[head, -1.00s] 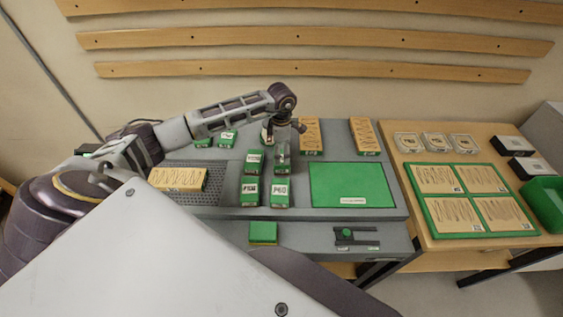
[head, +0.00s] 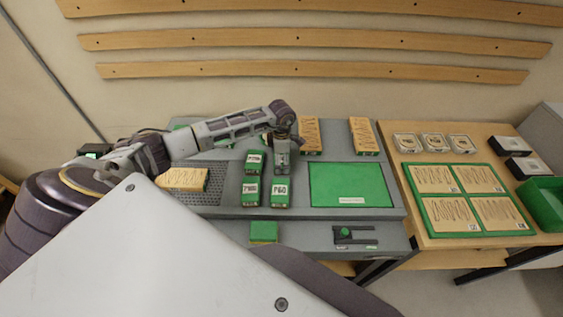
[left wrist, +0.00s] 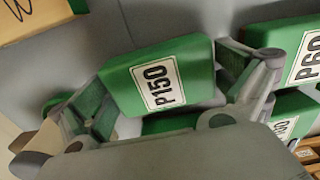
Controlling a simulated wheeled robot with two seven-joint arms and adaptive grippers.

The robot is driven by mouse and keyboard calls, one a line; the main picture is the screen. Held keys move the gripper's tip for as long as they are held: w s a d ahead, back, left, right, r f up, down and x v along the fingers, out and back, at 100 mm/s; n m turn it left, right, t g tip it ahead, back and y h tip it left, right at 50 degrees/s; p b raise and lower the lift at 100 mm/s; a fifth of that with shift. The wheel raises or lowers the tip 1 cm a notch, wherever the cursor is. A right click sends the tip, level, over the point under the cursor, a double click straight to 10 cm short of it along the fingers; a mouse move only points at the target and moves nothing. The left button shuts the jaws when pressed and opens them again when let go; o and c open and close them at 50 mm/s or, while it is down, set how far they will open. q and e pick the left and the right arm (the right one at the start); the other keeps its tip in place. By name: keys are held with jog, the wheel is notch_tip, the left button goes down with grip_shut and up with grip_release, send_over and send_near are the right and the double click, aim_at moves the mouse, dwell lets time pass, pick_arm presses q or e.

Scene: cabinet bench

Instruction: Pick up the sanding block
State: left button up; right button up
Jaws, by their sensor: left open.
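A green sanding block labelled P150 (left wrist: 158,75) lies between the two spread fingers of my left gripper (left wrist: 170,95) in the left wrist view. The fingers are open, one on each side of it; I cannot tell whether they touch it. In the head view my left gripper (head: 282,166) points down over the back of the block group and hides what is under it. Beside it are a green block (head: 254,160), another (head: 250,191) and the P60 block (head: 280,192). P60 also shows at the right of the wrist view (left wrist: 309,58). My right gripper is not in view.
A green mat (head: 350,185) lies right of the blocks on the grey bench (head: 225,206). Wooden sanding pieces (head: 310,135) stand behind. A perforated plate (head: 196,198) lies left. A wooden table (head: 470,150) with a green tray (head: 430,205) adjoins at right.

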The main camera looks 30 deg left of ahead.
aim_at(282, 158)
pick_arm(q)
jog(key=c, duration=0.8)
jog(key=shift+r, duration=0.1)
jog(key=shift+r+b, duration=1.1)
jog(key=shift+r, duration=3.8)
jog(key=o, duration=0.6)
jog(key=c, duration=0.4)
